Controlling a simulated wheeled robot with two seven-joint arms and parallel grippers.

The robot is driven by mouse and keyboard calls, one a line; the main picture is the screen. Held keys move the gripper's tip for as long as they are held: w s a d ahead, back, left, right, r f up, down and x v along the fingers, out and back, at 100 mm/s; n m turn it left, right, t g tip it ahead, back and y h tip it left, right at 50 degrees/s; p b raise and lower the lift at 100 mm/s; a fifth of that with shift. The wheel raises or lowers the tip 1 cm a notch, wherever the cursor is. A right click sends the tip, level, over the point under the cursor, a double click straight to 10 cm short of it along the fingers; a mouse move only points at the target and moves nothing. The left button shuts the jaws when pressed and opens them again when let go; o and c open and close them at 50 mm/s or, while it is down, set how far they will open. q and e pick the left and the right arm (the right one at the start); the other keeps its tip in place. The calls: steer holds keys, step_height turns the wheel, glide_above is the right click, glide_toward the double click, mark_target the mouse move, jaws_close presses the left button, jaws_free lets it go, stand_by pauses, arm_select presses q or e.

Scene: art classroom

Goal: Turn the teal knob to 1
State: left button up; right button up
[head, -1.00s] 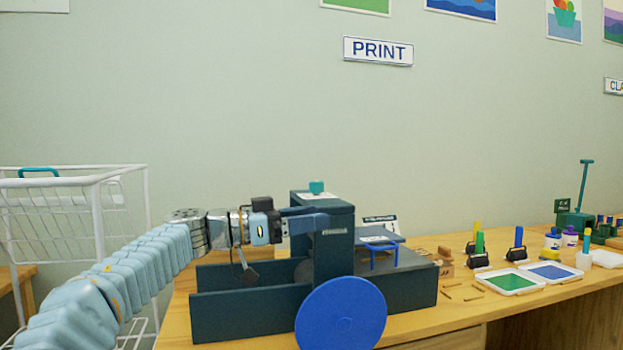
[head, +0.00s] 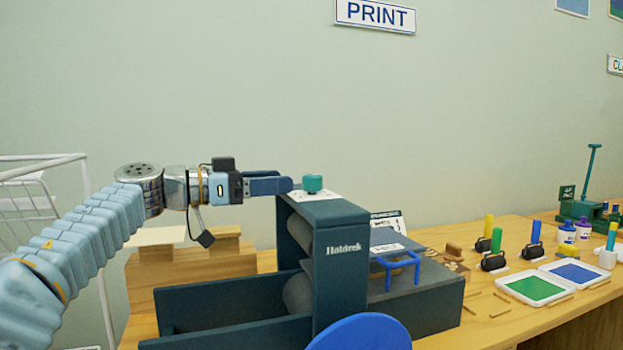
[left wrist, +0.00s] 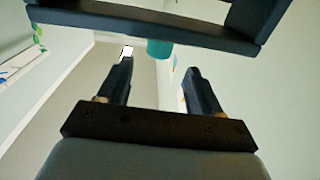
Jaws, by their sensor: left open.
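The teal knob (head: 313,183) sits on top of the dark blue press (head: 342,252). My left gripper (head: 287,185) is at about the knob's height, just left of it, with its fingers pointing toward it. In the left wrist view the fingers (left wrist: 158,78) are open and empty. The knob (left wrist: 159,48) shows there just beyond the fingertips, roughly centred between them, apart from both. A white label on the press top beside the knob is only partly visible, and its marks are too small to read. My right gripper is out of view.
The press has a large blue wheel (head: 362,334) at the front and a blue handle (head: 401,268) on its bed. Ink trays (head: 536,287), rollers and bottles stand on the table to the right. A white wire rack (head: 45,160) stands at the left.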

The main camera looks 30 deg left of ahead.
mark_target(312, 176)
arm_select(q)
steer(key=x, duration=0.8)
steer(key=shift+d, duration=0.1)
steer(key=c, duration=0.9)
steer(key=shift+c, duration=0.2)
steer(key=shift+s, duration=0.1)
steer(key=shift+a+f+n+t+y, duration=0.1)
steer(key=shift+n+t+y, duration=0.8)
steer(key=shift+n+y, duration=1.15)
steer(key=shift+a+n+t+y, duration=0.1)
steer(key=shift+n+t+y, duration=1)
steer(key=shift+y, duration=1.65)
steer(key=shift+d+n+y, duration=0.1)
steer(key=shift+n+y, duration=0.85)
steer(key=shift+y, duration=0.25)
steer(key=shift+d+n+g+y, duration=0.1)
steer(key=shift+n+g+y, duration=0.2)
steer(key=shift+n+y, duration=0.5)
